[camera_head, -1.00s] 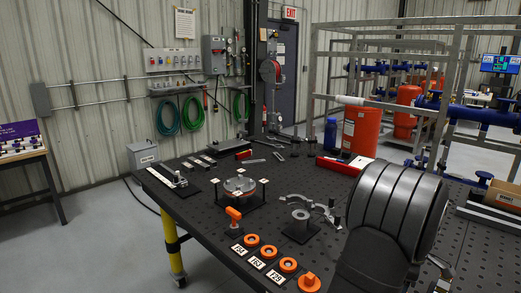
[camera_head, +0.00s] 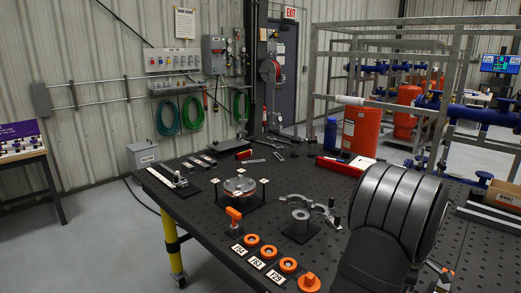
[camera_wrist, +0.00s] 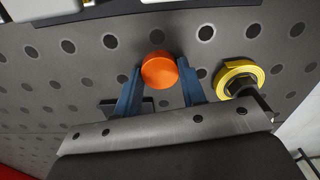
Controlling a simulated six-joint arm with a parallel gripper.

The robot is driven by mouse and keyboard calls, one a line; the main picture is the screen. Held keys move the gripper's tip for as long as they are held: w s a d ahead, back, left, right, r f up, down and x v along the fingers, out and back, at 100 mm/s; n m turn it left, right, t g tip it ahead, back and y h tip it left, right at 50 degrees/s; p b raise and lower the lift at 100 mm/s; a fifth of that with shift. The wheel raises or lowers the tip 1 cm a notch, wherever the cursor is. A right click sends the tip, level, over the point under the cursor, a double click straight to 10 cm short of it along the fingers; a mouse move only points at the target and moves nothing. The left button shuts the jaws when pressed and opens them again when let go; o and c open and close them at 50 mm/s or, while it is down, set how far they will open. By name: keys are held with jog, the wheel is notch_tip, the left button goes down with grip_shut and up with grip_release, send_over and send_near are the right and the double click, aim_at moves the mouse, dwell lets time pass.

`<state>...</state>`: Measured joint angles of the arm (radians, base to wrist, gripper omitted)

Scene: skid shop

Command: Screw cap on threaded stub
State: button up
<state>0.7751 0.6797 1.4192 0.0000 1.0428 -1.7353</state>
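An orange round cap (camera_wrist: 159,70) sits between the two blue fingers of my gripper (camera_wrist: 160,82) in the wrist view. Both fingertips appear to touch its sides, so the gripper looks shut on it. In the head view my arm hides most of the gripper (camera_head: 440,273); a bit of orange shows there at the lower right. I cannot make out a threaded stub with certainty. A dark square plate (camera_wrist: 112,106) lies on the table, partly behind the left finger in the wrist view.
A yellow ring (camera_wrist: 238,78) with a dark piece lies right of the gripper. The perforated black table (camera_head: 205,232) carries orange rings (camera_head: 269,252), an orange knob (camera_head: 309,283), an orange T-shaped piece (camera_head: 234,216), a round grey fixture (camera_head: 239,186) and a red box (camera_head: 343,165).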

notch_tip(320, 180, up, 9)
dwell(1.3)
jog(key=w+r, duration=0.2)
jog(key=w, duration=0.1)
jog(key=w+a+r, duration=0.1)
jog(key=w+r, duration=0.1)
jog(key=w, duration=0.1)
jog(key=w+a+r, duration=0.1)
jog(key=w+r, duration=0.1)
jog(key=w, duration=0.2)
jog(key=shift+w+a+r, duration=0.1)
jog(key=shift+a+r, duration=0.1)
jog(key=shift+a, duration=0.05)
jog(key=shift+f, duration=1.5)
jog(key=n, duration=0.6)
